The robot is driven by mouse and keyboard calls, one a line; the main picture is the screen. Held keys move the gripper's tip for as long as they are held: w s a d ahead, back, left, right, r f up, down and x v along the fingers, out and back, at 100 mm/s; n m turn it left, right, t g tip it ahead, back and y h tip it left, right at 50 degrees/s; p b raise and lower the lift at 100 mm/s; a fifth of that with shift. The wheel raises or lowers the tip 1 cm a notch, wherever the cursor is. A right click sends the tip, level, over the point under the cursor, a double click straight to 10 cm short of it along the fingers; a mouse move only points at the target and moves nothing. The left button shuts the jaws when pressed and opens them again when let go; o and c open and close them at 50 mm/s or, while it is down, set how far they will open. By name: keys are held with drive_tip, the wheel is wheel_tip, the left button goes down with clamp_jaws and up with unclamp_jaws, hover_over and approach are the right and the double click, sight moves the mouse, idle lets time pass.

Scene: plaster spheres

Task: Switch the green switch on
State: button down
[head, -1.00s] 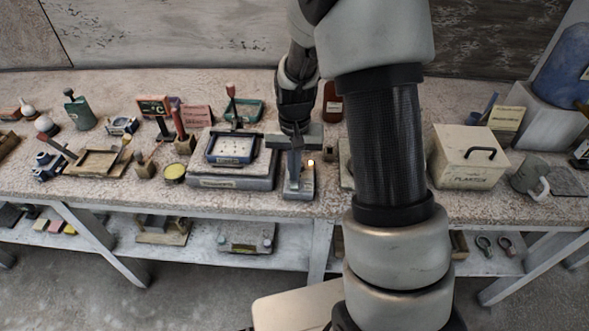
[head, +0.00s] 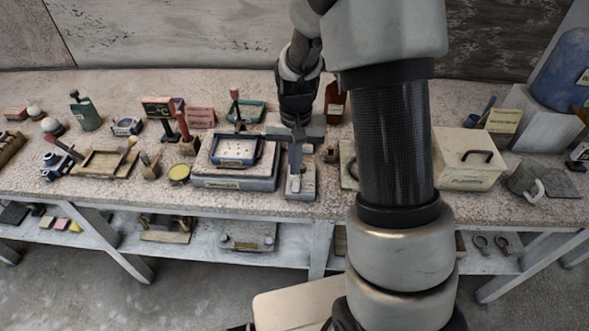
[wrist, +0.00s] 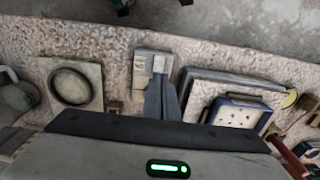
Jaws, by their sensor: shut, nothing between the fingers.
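A small pale grey box with a panel (head: 301,186) stands at the bench's front edge; it also shows in the wrist view (wrist: 141,66), with markings too small to read. My gripper (head: 296,158) is shut, its fingers together and empty, pointing down over this box. In the wrist view the fingertips (wrist: 162,84) overlap the box's near part. I cannot tell whether they touch it. No green switch is clearly visible; the fingers hide part of the box. No lit lamp shows on it now.
Left of the box is a grey slab with a blue-framed tray (head: 234,151). Right of it is a pale plate with a dark ring (wrist: 74,85), partly behind my arm. A lidded plaster box (head: 468,160) stands further right.

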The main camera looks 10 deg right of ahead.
sight(297, 181)
wheel_tip(297, 181, up, 10)
drive_tip(key=shift+f, duration=0.15)
drive_tip(key=shift+d, duration=0.1)
drive_tip(key=s+b, duration=0.1)
drive_tip(key=s+t+b, duration=0.1)
drive_tip(key=b, duration=0.3)
drive_tip(key=shift+s+a+t+h, duration=0.3)
drive_tip(key=shift+s+t, duration=0.1)
drive_tip(key=w+f+b, duration=0.1)
drive_tip(key=f, duration=0.8)
drive_tip(key=w+f+b, duration=0.1)
drive_tip(key=f, duration=0.3)
drive_tip(key=shift+w+d+f+b, duration=0.3)
drive_tip(key=shift+d+f+b, duration=0.05)
drive_tip(key=shift+d, duration=0.05)
